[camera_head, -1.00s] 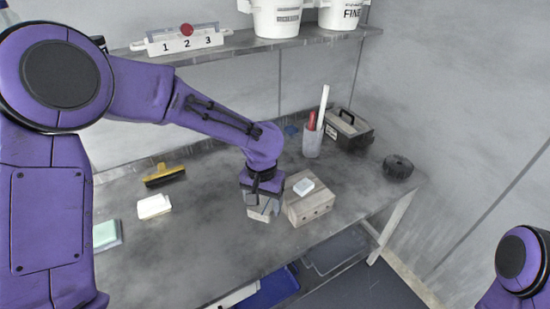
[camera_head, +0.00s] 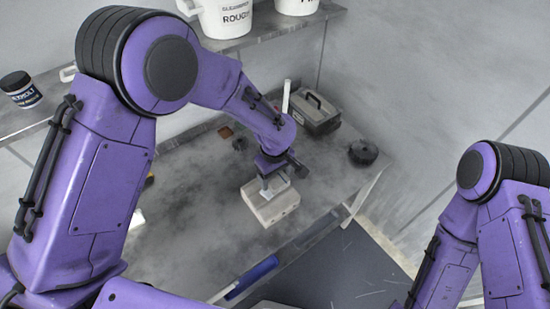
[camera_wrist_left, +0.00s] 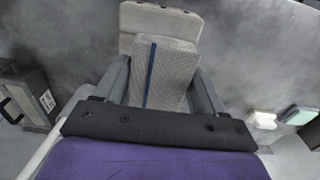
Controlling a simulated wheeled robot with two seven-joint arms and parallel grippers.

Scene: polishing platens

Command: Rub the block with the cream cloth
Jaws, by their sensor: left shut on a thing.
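The pale wooden block (camera_head: 262,211) sits on the grey bench, and its top end also shows in the wrist view (camera_wrist_left: 158,22). My left gripper (camera_head: 273,184) is over the block, shut on a pale, woven, folded cloth (camera_wrist_left: 168,72) with a dark blue stripe. The cloth looks greyish cream and lies over part of the block's top. I cannot tell whether it presses on the block. In the wrist view, a cream-white pad (camera_wrist_left: 263,118) and a green-and-white pad (camera_wrist_left: 299,115) lie off to the right. My right arm shows, but its gripper is out of view.
A grey toolbox (camera_head: 314,112) and a dark round object (camera_head: 363,151) stand toward the bench's far right. A white rod (camera_head: 286,97) stands upright behind my left arm. White buckets (camera_head: 226,18) and a dark jar (camera_head: 20,90) are on the shelf.

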